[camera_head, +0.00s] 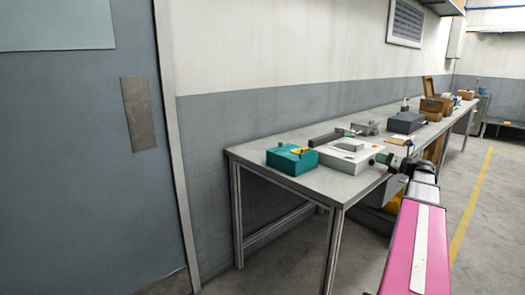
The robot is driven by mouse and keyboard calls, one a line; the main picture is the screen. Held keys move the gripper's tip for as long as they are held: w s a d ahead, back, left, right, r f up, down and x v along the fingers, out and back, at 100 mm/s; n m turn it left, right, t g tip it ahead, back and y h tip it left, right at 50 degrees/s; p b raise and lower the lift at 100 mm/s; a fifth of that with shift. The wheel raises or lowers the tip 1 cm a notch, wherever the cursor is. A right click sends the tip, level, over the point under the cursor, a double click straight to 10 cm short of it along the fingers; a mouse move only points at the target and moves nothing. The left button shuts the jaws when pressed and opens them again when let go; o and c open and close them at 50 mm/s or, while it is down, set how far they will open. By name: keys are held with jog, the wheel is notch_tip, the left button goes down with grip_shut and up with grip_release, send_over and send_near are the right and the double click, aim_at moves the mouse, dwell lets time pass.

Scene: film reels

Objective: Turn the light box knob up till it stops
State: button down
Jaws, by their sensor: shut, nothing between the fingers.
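My pink arm reaches in from the lower right. My gripper (374,161) is at the right side of the white box, small in the picture. It is shut and empty. I cannot tell whether it touches the box.
A teal box (286,162) with a yellow part stands left of the white box. A long dark bar (325,138) lies behind. A dark grey case (406,122) and brown boxes (432,109) stand farther along. Open floor lies right of the bench.

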jog(key=shift+w, duration=0.85)
jog(key=shift+w+r, duration=0.15)
jog(key=shift+r, duration=0.05)
jog(key=shift+s+d+r, duration=0.1)
jog(key=shift+s+d, duration=0.25)
jog(key=shift+d, duration=0.05)
jog(key=v, duration=0.5)
jog(key=shift+s+a, duration=0.2)
jog(key=shift+s, duration=0.15)
jog(key=shift+s, duration=0.15)
jog(key=shift+f+x, duration=0.15)
jog(key=shift+x, duration=1.2)
jog(key=shift+f+x, duration=0.15)
jog(key=shift+x, duration=1.2)
jog(key=shift+a, duration=0.3)
